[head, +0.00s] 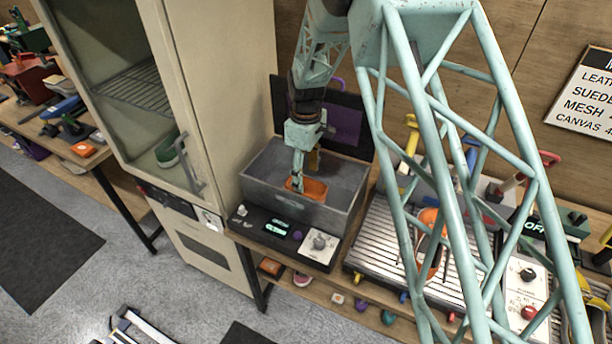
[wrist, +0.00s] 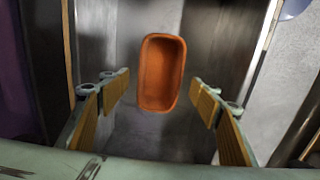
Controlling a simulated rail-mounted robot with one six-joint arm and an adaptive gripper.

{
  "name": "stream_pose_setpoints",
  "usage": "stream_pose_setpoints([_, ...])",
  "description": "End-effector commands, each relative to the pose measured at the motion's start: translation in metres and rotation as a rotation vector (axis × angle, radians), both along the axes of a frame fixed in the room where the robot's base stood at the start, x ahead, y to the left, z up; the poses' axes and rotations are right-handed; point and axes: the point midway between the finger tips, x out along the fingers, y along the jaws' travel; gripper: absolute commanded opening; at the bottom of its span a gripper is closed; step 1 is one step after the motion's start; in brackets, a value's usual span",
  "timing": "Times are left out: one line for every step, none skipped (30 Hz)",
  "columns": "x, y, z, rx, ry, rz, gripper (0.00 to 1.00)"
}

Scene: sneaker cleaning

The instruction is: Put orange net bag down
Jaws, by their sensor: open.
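The orange net bag (head: 314,190) is inside the grey basin (head: 262,187), partly hidden by my gripper in the head view. In the wrist view the orange bag (wrist: 161,72) looks like a long, rounded, open-topped shape over the basin's grey floor. My gripper (wrist: 160,80) is open, with one finger at each side of the bag in the picture and a visible gap on both sides. My gripper (head: 297,180) points down into the basin in the head view. I cannot tell the exact height of the fingers above the bag.
The basin's walls stand close around my gripper. A control panel (head: 290,237) is in front of it, and a beige cabinet (head: 215,90) with a glass door stands to the left. A slatted rack (head: 385,235) with an orange shoe (head: 428,255) lies to the right.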

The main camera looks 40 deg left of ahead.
Motion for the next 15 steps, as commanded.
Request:
stream_pose_setpoints([0.000,0.000,0.005,0.000,-0.001,0.000,0.58])
stream_pose_setpoints([0.001,0.001,0.009,0.002,-0.002,0.000,0.58])
stream_pose_setpoints([0.001,0.001,0.013,0.003,-0.003,0.000,0.58])
stream_pose_setpoints([0.001,0.001,0.017,0.002,-0.002,0.000,0.58])
stream_pose_setpoints([0.000,0.001,0.020,0.001,-0.002,0.000,0.58])
stream_pose_setpoints([0.000,0.001,0.025,0.001,-0.001,0.000,0.58])
stream_pose_setpoints([0.001,0.001,0.029,0.001,-0.002,0.000,0.58])
stream_pose_setpoints([0.001,0.001,0.034,0.002,-0.002,0.000,0.58])
stream_pose_setpoints([0.001,0.001,0.040,0.002,-0.002,0.000,0.58])
stream_pose_setpoints([0.001,0.001,0.044,0.002,-0.002,0.000,0.58])
stream_pose_setpoints([0.001,0.001,0.048,0.001,-0.002,0.000,0.58])
stream_pose_setpoints([0.001,0.001,0.054,0.002,-0.002,0.000,0.58])
stream_pose_setpoints([0.001,0.001,0.059,0.002,-0.002,0.000,0.58])
stream_pose_setpoints([0.001,0.001,0.063,0.002,-0.002,0.000,0.58])
stream_pose_setpoints([0.001,0.001,0.069,0.002,-0.002,0.000,0.58])
